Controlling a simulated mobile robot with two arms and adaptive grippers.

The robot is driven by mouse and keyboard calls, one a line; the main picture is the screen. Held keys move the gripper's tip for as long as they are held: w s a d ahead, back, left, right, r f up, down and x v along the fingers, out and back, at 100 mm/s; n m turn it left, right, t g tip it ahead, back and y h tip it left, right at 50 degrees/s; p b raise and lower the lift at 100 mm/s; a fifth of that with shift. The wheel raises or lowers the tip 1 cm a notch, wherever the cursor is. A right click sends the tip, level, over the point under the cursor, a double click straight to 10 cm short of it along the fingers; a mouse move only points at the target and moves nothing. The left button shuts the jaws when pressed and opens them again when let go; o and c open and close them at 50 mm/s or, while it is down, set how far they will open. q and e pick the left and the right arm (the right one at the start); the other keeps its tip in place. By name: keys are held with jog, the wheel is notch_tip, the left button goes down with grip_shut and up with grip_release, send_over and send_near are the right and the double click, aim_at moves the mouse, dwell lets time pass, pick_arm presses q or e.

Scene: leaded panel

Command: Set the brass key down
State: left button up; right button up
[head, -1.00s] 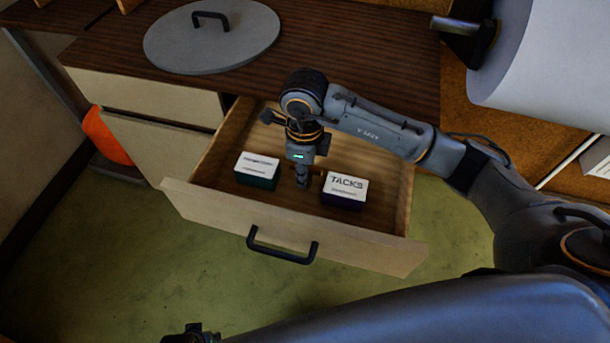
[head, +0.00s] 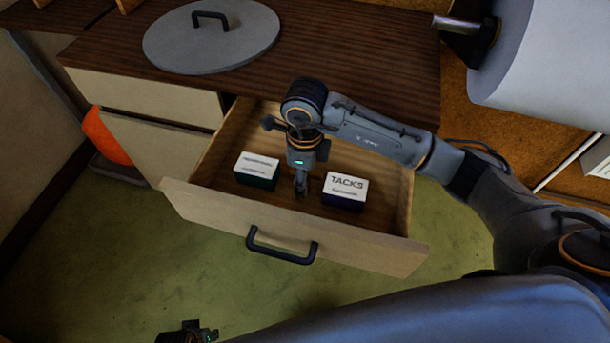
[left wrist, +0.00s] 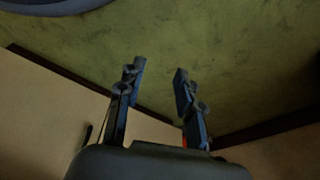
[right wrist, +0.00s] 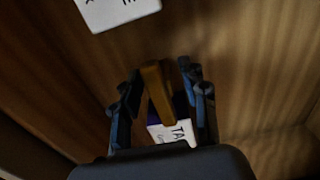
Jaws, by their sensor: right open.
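The brass key shows in the right wrist view as a yellow-brown bar (right wrist: 157,88) between the fingers of my right gripper (right wrist: 160,82). The fingers are spread, with a gap visible on the key's right side; contact on the left cannot be told. In the head view my right gripper (head: 301,188) points down into the open drawer (head: 290,228), between two boxes. I cannot make out the key there. My left gripper (left wrist: 158,75) is open and empty over the green floor; part of it shows at the head view's bottom edge (head: 188,333).
A white-topped TACKS box (head: 345,188) stands close right of my right gripper, and a green box with a white label (head: 257,168) stands left. The drawer walls surround them. A round grey lid (head: 211,38) lies on the dark worktop (head: 370,65).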

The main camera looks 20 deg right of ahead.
jog(key=shift+r, duration=0.2)
notch_tip(320, 180, up, 11)
jog(key=shift+r+p, duration=0.1)
jog(key=shift+p, duration=0.7)
pick_arm(q)
jog(key=s+f, duration=0.3)
jog(key=f, duration=0.2)
jog(key=shift+s+a+g, duration=0.15)
jog(key=shift+a+g, duration=0.1)
jog(key=shift+g, duration=0.05)
pick_arm(e)
jog(key=shift+r, duration=0.35)
